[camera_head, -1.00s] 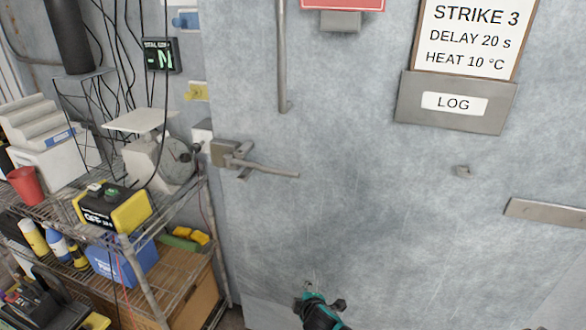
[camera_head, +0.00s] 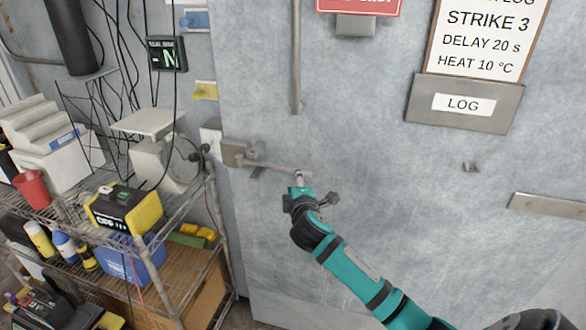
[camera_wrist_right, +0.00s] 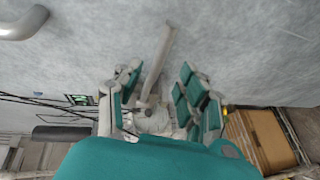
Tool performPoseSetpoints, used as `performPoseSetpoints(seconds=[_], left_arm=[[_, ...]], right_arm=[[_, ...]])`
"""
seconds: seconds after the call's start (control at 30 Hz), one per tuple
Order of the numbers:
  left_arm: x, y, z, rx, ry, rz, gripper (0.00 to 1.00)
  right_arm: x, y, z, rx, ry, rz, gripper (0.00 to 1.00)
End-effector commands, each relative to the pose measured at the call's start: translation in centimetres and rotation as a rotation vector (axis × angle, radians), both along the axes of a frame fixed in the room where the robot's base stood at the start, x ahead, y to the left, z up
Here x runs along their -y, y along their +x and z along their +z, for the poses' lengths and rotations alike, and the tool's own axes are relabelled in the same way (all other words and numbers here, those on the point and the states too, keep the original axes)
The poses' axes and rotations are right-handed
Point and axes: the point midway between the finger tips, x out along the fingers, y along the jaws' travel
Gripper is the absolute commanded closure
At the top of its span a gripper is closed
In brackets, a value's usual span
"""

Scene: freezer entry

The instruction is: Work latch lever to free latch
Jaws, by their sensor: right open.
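The latch (camera_head: 234,153) is a brownish metal block at the left edge of the grey freezer door. Its lever (camera_head: 272,164) is a thin metal bar reaching right from the block, sloping slightly down. My right gripper (camera_head: 300,181) is at the lever's free end. In the right wrist view, the lever (camera_wrist_right: 160,52) runs between the two spread teal fingers of the right gripper (camera_wrist_right: 160,76). The fingers stand apart from it on both sides, so the gripper is open. The palm hides part of the latch there. My left gripper is not in view.
A vertical door handle (camera_head: 296,60) is above the lever. A wire shelf (camera_head: 140,240) with a scale (camera_head: 165,160) and several tools stands close left of the latch. A log holder (camera_head: 465,103) and a metal plate (camera_head: 548,206) are to the right. The door surface between is mostly clear.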

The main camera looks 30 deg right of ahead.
Motion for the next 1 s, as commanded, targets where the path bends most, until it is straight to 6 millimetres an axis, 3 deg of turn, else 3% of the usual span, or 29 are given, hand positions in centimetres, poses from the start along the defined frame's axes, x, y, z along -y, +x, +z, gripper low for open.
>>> performPoseSetpoints(seconds=[0.2,0.4,0.83,1.0], left_arm=[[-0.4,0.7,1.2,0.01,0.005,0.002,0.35],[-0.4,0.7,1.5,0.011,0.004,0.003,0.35],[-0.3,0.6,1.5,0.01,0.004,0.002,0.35],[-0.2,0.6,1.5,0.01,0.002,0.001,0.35]], right_arm=[[1.9,3.9,-0.6,0.0,0.002,-0.002,0.6],[3.0,6.2,-1.2,0.001,0.002,-0.001,0.6],[3.4,7.0,-1.5,0.001,0.001,0.001,0.6],[3.4,7.0,-1.5,0.001,0.001,0.001,0.8]])
